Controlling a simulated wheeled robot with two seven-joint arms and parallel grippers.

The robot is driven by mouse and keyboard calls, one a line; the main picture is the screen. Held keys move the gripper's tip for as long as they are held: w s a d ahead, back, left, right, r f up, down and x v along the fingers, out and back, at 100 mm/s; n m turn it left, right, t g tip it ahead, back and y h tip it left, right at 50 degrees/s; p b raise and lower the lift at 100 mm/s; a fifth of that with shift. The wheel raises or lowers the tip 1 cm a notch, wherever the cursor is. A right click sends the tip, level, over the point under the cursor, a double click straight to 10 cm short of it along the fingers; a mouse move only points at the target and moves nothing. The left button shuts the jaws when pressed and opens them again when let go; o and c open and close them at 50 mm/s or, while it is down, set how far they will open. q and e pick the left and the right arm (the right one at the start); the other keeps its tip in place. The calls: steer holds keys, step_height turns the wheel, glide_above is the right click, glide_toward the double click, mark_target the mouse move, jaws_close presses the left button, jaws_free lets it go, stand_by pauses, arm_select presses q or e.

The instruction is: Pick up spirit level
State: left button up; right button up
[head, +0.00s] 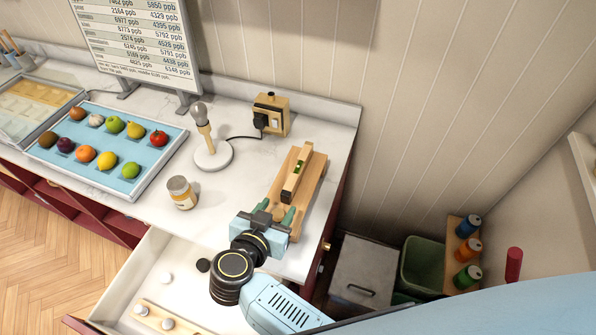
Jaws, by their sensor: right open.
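The spirit level (298,172) is a slim wooden bar with a small yellow-green vial near its middle. It lies lengthwise on a wooden board (313,188) near the right end of the white counter. My right gripper (277,212) is open and empty, with its green fingers apart over the near end of the board, just short of the level's near end. I cannot tell how high the fingers are above the board. My left gripper is not in view.
A small jar (181,193) and a bulb lamp (212,154) stand left of the board. A socket box (271,115) is behind it. A fruit tray (157,173) lies further left. An open drawer (150,262) sits below the counter's front edge.

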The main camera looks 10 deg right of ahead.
mark_target(287, 189)
steer(key=b+x, duration=0.2)
steer(key=x, duration=0.2)
steer(key=shift+w+f+b, duration=0.1)
steer(key=shift+f+b, duration=0.05)
steer(key=shift+b, duration=0.2)
steer(key=shift+w+d+f+b, duration=0.1)
steer(key=shift+w+d+b, duration=0.25)
steer(key=shift+w, duration=0.1)
steer(key=b+x, duration=0.4)
steer(key=b, duration=0.1)
steer(key=shift+w+a+f, duration=0.15)
steer(key=shift+a+f, duration=0.1)
steer(key=shift+a, duration=0.15)
steer(key=shift+w+d+b, duration=0.35)
steer(key=shift+w+b, duration=0.1)
steer(key=shift+b, duration=0.15)
steer(key=shift+c, duration=0.2)
jaws_close()
